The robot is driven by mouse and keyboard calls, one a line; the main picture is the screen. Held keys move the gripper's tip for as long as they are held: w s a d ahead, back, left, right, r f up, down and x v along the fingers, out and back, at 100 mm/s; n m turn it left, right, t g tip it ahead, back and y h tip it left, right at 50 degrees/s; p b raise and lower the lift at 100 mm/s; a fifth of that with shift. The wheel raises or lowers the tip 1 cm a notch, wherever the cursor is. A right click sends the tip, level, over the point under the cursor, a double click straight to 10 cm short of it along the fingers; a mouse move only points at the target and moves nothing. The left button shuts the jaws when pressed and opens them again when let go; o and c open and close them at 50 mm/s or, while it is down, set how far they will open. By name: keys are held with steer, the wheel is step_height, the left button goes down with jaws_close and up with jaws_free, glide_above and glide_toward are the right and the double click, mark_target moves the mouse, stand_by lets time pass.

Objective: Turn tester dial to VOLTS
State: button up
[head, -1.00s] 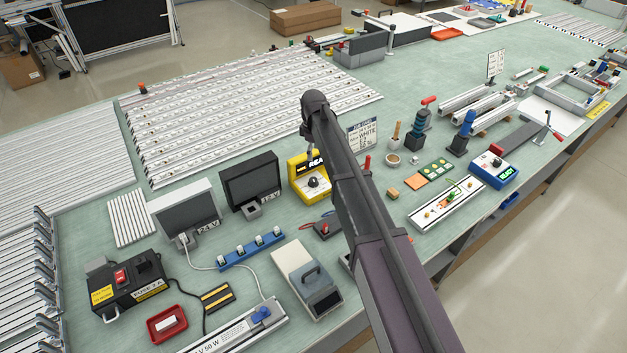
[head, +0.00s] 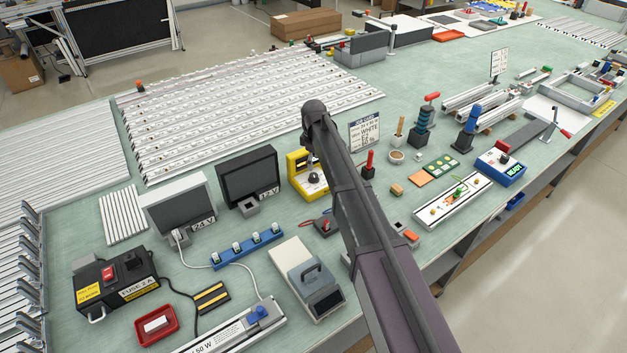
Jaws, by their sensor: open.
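A yellow tester (head: 298,184) stands on the bench left of my arm, with a grey round dial (head: 314,178) on its sloping face. The dial's pointer and any marks around it are too small to read. My gripper (head: 311,163) hangs from the arm's end, just over the dial and in front of the tester's dark display. It is open; its fingers are small and dark, and I cannot tell whether they touch the dial. My arm hides the tester's right side.
A black 12 V panel (head: 249,176) stands close left of the tester, and a job card (head: 365,131) stands behind my arm. A small block with a red post (head: 326,224) is in front. A blue READY device (head: 499,168) is far right.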

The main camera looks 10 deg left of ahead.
mark_target(314, 175)
steer(key=shift+f+b, duration=3.05)
steer(key=shift+f, duration=0.25)
jaws_close()
